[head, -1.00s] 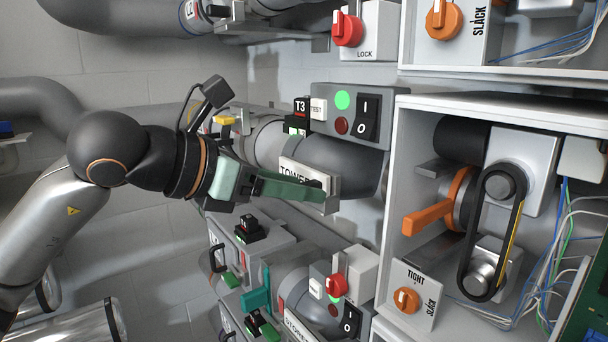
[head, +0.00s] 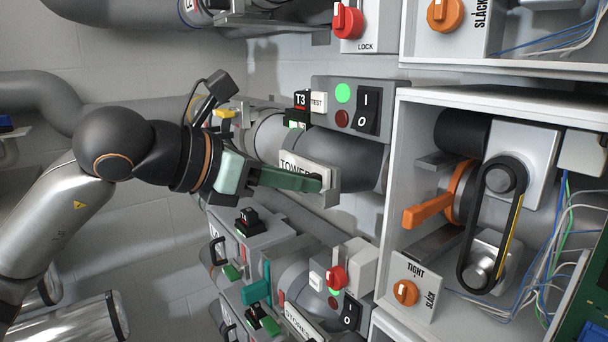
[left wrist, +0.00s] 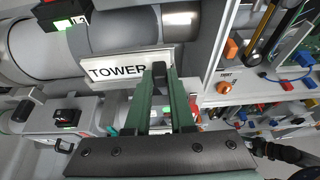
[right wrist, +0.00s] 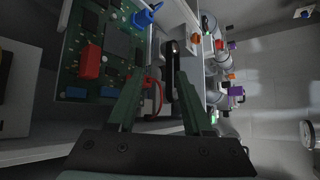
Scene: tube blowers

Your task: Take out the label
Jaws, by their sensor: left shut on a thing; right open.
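The white label (head: 300,164) reading TOWER sits along the front of the upper grey tube in the head view. It also shows in the left wrist view (left wrist: 120,70), in a pale holder (head: 331,196) whose end sticks out at the right. My left gripper (head: 318,184) reaches in from the left and is shut on the label near its right end. My right gripper (right wrist: 158,88) is open and empty, seen only in the right wrist view.
Above the label is a panel with a green lamp (head: 342,93) and a black rocker switch (head: 367,110). An open cabinet at right holds an orange lever (head: 428,212) and a belt (head: 490,235). A circuit board (right wrist: 100,55) is left of my right gripper.

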